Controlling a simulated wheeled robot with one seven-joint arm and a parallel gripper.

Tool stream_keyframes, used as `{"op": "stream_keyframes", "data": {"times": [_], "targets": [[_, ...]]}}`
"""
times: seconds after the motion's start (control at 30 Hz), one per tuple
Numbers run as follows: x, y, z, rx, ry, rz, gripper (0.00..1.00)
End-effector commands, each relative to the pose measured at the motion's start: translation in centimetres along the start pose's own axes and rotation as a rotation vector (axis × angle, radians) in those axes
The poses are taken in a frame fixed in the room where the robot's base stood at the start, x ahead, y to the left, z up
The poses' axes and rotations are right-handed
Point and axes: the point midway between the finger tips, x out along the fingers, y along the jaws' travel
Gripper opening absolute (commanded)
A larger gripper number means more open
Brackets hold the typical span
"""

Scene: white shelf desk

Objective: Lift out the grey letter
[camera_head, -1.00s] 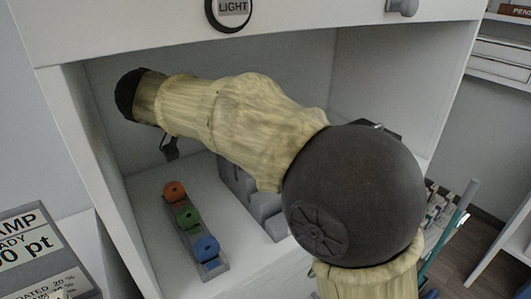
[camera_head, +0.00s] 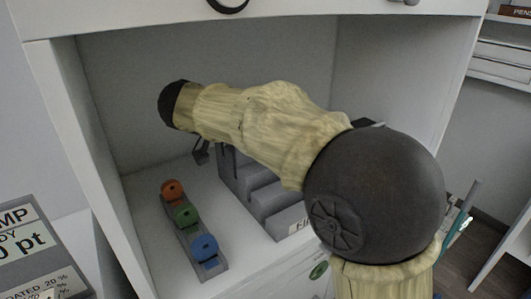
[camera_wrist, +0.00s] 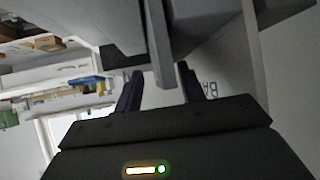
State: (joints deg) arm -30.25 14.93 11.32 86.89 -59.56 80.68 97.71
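A grey stepped holder (camera_head: 262,198) with upright dividers stands inside the white shelf compartment, partly hidden by my arm. A label on its front is partly covered. I cannot make out a separate grey letter in the head view. My gripper (camera_wrist: 160,82) is open in the wrist view, its two dark fingers spread. A thin grey upright strip (camera_wrist: 158,45) reaches down between the fingertips, with a gap on each side. I cannot tell if it is the letter or a divider of the holder.
A grey rack with an orange (camera_head: 172,190), a green (camera_head: 186,216) and a blue (camera_head: 205,248) round piece stands left of the holder. The white compartment's side walls and top edge enclose the arm. Bare shelf floor lies left of the rack.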

Motion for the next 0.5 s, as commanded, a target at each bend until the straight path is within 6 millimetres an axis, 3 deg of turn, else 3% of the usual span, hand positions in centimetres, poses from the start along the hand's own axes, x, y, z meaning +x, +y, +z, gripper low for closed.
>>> {"op": "stream_keyframes", "data": {"times": [0.43,0.5], "targets": [[-0.08,-0.01,-0.02,-0.001,0.000,0.000,0.40],[-0.08,-0.01,-0.01,-0.001,0.000,0.000,0.30]]}}
